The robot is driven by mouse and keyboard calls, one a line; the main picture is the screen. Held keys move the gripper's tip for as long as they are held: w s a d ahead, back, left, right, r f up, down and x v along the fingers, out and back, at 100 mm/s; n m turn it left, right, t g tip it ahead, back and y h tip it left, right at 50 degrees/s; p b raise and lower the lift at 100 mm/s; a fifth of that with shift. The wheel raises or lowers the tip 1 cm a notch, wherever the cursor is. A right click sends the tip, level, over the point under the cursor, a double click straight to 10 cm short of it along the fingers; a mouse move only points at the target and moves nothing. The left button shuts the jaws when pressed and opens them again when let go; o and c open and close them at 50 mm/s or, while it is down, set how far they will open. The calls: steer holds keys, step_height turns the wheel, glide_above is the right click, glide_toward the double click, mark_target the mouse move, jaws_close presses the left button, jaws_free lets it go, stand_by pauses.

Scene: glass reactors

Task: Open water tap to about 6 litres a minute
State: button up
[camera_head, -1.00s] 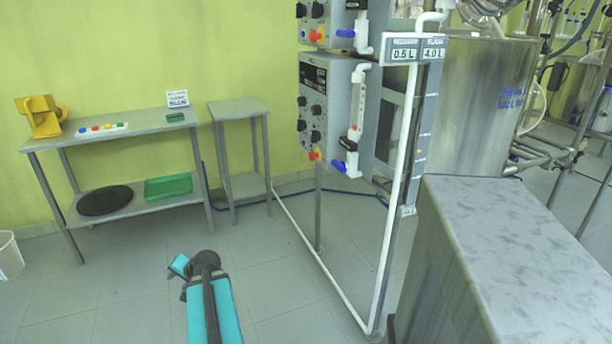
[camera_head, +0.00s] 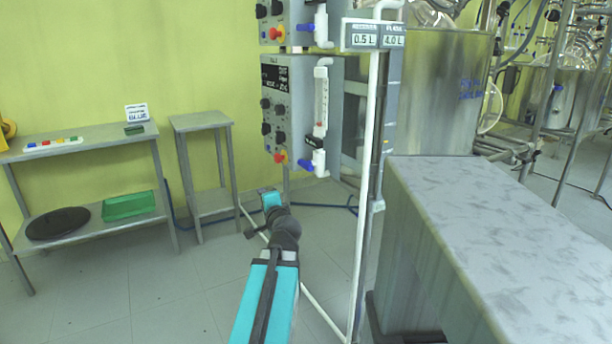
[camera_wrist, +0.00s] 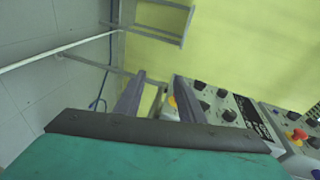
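A blue tap handle (camera_head: 305,164) sits at the foot of a clear vertical flow meter (camera_head: 320,100), on the right side of the lower grey control box (camera_head: 287,110). A second blue handle (camera_head: 306,28) shows on the upper box. I cannot tell the handles' exact settings or any float level. In the wrist view my gripper (camera_wrist: 158,92) is open, its two dark fingers apart with nothing between them. The control box (camera_wrist: 228,112) lies beyond and right of the fingers. In the head view my arm reaches forward, below the lower box; the fingers are hidden there.
A white pipe (camera_head: 366,190) stands upright right of the boxes, with a display sign (camera_head: 375,36) reading 0.5 L and 4.0 L. A grey counter (camera_head: 490,215) fills the right front. A small table (camera_head: 200,122) and a longer bench (camera_head: 90,140) stand left. The floor between is clear.

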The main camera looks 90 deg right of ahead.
steer(key=s+r+m+g+h+b, duration=0.1)
steer(key=s+r+m, duration=0.1)
steer(key=s, duration=0.5)
steer(key=s+r+m+g+h+b, duration=0.1)
steer(key=s+r+m+g+h, duration=0.1)
steer(key=s+r, duration=0.3)
steer(key=s+a, duration=0.1)
steer(key=s, duration=0.2)
steer(key=shift+w+d, duration=0.1)
steer(key=shift+w, duration=0.15)
